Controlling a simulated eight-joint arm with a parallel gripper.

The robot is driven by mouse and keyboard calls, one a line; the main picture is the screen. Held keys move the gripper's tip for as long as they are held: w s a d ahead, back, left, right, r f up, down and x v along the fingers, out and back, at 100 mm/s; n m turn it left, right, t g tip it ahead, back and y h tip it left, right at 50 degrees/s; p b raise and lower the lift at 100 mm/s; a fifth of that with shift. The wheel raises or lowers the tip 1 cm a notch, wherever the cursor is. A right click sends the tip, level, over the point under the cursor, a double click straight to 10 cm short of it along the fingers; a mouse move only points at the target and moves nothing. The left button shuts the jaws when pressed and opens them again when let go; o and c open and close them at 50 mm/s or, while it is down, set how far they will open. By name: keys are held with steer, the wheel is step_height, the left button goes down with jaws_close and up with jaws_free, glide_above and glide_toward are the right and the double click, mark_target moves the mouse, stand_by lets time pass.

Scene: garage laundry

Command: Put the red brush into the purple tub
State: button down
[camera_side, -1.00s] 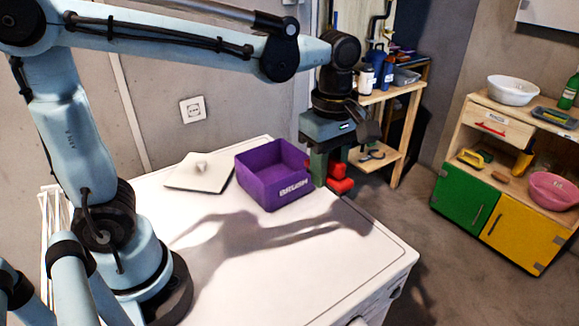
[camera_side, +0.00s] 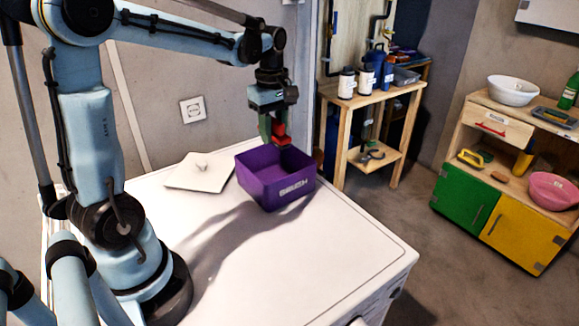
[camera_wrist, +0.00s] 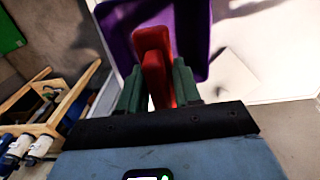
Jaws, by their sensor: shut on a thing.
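The red brush (camera_side: 280,133) is held between the fingers of my gripper (camera_side: 273,130), which is shut on it. In the wrist view the red brush (camera_wrist: 154,65) sticks out past the two green fingers of my gripper (camera_wrist: 158,88), with the purple tub (camera_wrist: 196,30) behind it. The purple tub (camera_side: 287,194) stands on the white machine top, open side up, with lettering on its front. The brush hangs over the tub's opening, toward its back edge. I cannot tell exactly how far its lower end is above the rim.
The front of that top is clear. A wooden shelf (camera_side: 372,100) with bottles stands behind on the right, and a cabinet (camera_side: 500,190) stands farther right.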

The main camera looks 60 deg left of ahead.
glide_toward(275, 174)
steer(key=shift+s+d+f, duration=0.35)
steer(key=shift+d+f, duration=0.3)
steer(key=shift+f, duration=0.45)
steer(key=shift+s+d+f, duration=0.4)
steer(key=shift+d+f, duration=0.2)
steer(key=shift+f, duration=0.5)
steer(key=shift+s+d+f, duration=0.35)
steer(key=shift+d+f, duration=0.3)
steer(key=shift+f, duration=0.45)
steer(key=shift+f, duration=0.1)
steer(key=c, duration=0.8)
jaws_free()
